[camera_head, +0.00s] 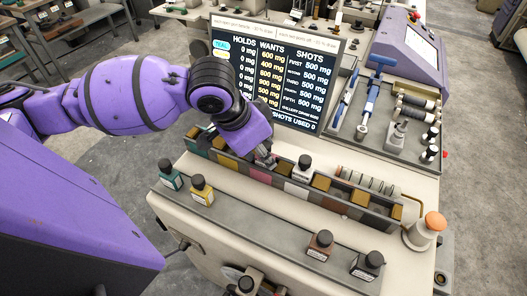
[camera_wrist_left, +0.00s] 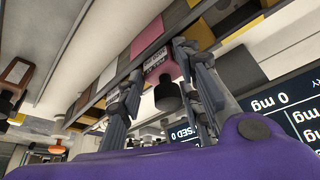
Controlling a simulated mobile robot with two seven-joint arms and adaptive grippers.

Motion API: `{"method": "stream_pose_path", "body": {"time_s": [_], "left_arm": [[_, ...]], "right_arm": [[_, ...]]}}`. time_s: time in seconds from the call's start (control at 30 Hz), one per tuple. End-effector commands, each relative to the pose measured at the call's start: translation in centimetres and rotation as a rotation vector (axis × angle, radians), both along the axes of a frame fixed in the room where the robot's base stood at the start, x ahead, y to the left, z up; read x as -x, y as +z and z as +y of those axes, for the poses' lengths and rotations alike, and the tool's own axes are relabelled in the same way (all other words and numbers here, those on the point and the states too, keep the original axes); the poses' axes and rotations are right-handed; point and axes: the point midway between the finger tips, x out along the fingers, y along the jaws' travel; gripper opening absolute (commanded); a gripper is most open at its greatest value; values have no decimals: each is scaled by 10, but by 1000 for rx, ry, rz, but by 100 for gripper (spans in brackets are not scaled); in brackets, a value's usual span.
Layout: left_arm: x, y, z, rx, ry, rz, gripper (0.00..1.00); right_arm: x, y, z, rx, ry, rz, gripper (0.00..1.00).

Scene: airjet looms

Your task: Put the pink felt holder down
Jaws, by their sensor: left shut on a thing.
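The pink felt holder (camera_wrist_left: 160,68) is a small pink bottle shape with a pale printed label and a black cap. It shows between the fingers of my left gripper (camera_wrist_left: 163,88) in the left wrist view. In the head view my left gripper (camera_head: 266,160) is over the sloped rack, just behind its pink front panel (camera_head: 258,173), and mostly hides the holder. The holder is close to the pink panel (camera_wrist_left: 147,36) in the left wrist view; I cannot tell whether it touches the rack floor. My right gripper is not in view.
The long rack (camera_head: 350,208) holds a black-capped white bottle (camera_head: 302,165) and tan blocks. Teal (camera_head: 171,175), yellow (camera_head: 202,190), brown (camera_head: 320,244) and dark (camera_head: 367,265) bottles stand on the front ledge. A screen (camera_head: 270,75) rises behind; an orange-topped knob (camera_head: 434,222) stands right.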

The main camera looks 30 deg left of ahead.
Motion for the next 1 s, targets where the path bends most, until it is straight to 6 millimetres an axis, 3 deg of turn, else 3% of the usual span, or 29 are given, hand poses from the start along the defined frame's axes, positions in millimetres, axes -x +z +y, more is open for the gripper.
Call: {"method": "stream_pose_path", "body": {"time_s": [0.33, 0.6, 0.63, 0.7, 0.77, 1.0], "left_arm": [[0, -5, 0, 1, 1, -1, 4], [2, -15, 0, 0, 3, 8, 4], [2, -15, 1, 0, 2, 10, 37], [3, -16, 1, 1, 3, 13, 46], [3, -17, 1, 1, 3, 14, 52], [4, -16, 0, -1, 2, 14, 52]], "right_arm": [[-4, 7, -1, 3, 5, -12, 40], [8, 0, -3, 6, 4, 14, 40], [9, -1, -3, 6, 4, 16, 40], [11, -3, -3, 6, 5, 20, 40], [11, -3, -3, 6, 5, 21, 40], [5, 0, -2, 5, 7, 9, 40]]}}
